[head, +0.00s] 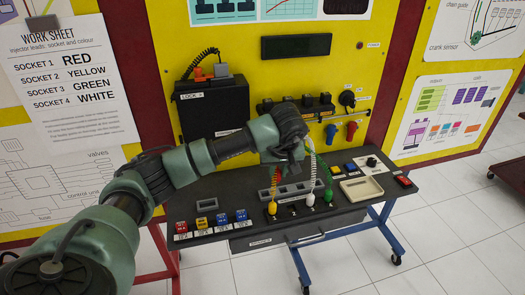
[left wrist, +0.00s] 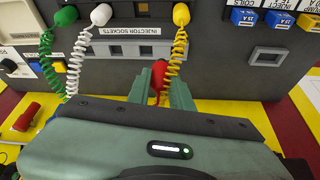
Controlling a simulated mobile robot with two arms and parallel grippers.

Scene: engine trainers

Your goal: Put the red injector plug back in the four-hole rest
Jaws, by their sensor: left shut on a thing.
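My left gripper (head: 290,150) is above the dark bench, in front of the yellow panel. In the left wrist view its fingers (left wrist: 160,92) are shut on the red injector plug (left wrist: 159,76). The hand mostly hides the plug in the head view. The grey rest strip with holes (head: 292,191) lies on the bench top below the hand; a pale strip with dark openings (left wrist: 100,49) shows beyond the fingertips in the wrist view. The held plug appears apart from it. My right gripper is not in view.
Yellow (head: 272,208), white (head: 310,200) and green (head: 328,195) plugs with coiled leads stand along the bench near the strip. Blue, yellow and red blocks (head: 200,223) sit at the left front. A cream tray (head: 377,188) lies at the right.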

